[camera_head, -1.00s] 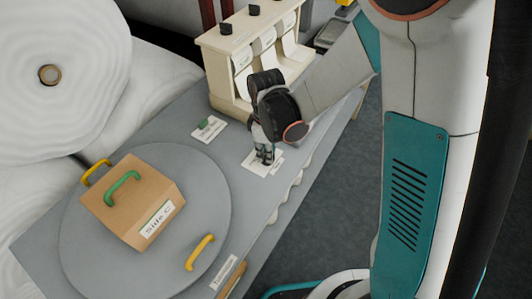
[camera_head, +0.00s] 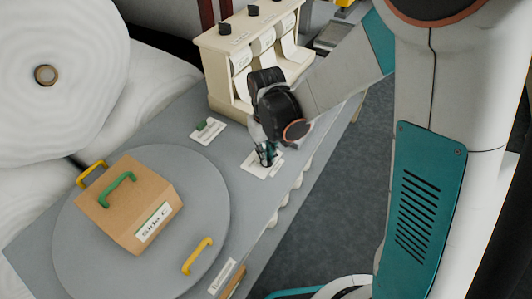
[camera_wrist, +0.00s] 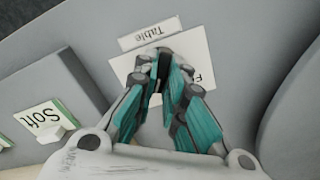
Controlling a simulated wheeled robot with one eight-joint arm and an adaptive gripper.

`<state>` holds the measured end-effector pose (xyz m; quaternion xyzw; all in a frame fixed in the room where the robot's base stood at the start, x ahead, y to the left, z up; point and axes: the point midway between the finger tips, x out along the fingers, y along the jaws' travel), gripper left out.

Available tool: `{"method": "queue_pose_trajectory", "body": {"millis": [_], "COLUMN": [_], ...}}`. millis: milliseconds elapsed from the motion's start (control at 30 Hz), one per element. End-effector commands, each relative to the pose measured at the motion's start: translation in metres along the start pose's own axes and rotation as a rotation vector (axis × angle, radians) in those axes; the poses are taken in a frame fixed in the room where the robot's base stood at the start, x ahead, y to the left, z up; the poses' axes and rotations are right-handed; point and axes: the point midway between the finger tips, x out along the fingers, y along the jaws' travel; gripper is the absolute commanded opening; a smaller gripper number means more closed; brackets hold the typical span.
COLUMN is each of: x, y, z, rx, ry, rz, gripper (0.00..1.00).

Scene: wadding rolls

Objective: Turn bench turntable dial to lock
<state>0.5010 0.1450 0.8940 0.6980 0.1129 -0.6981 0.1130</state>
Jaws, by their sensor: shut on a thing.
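My gripper (camera_head: 266,157) points down at the bench beside the turntable, over a white label plate (camera_head: 254,172). In the wrist view the gripper (camera_wrist: 164,62) is shut on a small dark dial (camera_wrist: 154,89) that its fingers mostly hide. The white plate (camera_wrist: 190,50) also shows there, with a "Table" label (camera_wrist: 150,33) beside it. The lettering on the plate is largely covered, so the dial's setting cannot be read. The round grey turntable (camera_head: 210,215) carries a cardboard box (camera_head: 130,205) marked "Side C", with green and yellow handles.
A second plate with a green part (camera_head: 208,130) lies left of my gripper. A cream dispenser (camera_head: 225,60) with black knobs stands behind it. A yellow handle (camera_head: 198,256) rises from the turntable's front. White wadding rolls (camera_head: 60,60) fill the left. A "Soft" label (camera_wrist: 38,121) shows in the wrist view.

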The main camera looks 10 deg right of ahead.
Motion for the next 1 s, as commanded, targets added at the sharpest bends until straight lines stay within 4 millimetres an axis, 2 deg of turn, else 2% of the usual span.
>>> {"method": "queue_pose_trajectory", "body": {"millis": [300, 800, 833, 900, 1000], "x": [-0.0001, -0.0002, -0.0002, -0.0002, -0.0001], "y": [0.0004, 0.0005, 0.0005, 0.0005, 0.0005], "z": [-0.0004, -0.0005, -0.0005, -0.0005, -0.0004], "rx": [0.108, 0.127, 0.127, 0.127, 0.127], "ry": [0.001, 0.001, 0.001, 0.001, 0.001], "rz": [0.000, 0.000, 0.000, 0.000, 0.000], "gripper": [0.00, 0.00, 0.13, 0.29, 0.31]}}
